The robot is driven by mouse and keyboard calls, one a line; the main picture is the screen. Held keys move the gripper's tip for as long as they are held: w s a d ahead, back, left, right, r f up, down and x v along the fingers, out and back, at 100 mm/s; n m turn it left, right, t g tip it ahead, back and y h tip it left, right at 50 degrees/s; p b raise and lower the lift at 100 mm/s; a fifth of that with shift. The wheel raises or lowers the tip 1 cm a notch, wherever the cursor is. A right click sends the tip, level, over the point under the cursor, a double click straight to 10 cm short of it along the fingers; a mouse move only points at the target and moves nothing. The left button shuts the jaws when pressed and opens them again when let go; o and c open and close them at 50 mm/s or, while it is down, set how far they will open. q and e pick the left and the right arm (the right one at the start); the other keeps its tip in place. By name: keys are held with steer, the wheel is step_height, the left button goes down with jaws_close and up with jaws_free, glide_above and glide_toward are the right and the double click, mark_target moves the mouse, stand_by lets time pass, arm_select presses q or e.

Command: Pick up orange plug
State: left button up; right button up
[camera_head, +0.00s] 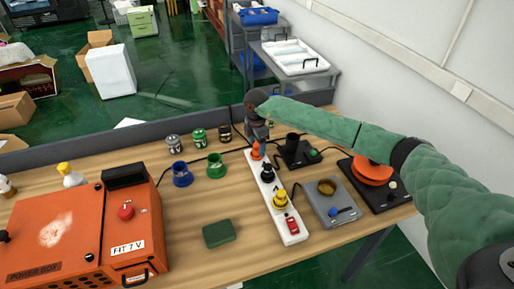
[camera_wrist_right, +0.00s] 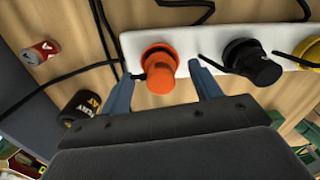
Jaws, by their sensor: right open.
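The orange plug (camera_head: 256,151) stands at the far end of a white power strip (camera_head: 273,192). It also shows in the right wrist view as an orange round body (camera_wrist_right: 160,68). My right gripper (camera_head: 257,136) is above the far end of the strip, pointing down. In the right wrist view its two blue-grey fingers are apart, one on each side of the orange plug, with small visible gaps. Whether the fingers reach down to the plug's height is hard to tell. My left gripper is not in view.
A black plug (camera_head: 267,174) and a yellow plug (camera_head: 280,200) stand on the same strip, close to the orange one. A black device (camera_head: 297,153) and a grey device (camera_head: 331,202) are to the right. An orange power box (camera_head: 60,240) fills the left.

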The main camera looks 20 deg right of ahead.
steer(key=shift+f, duration=0.25)
steer(key=c, duration=1.1)
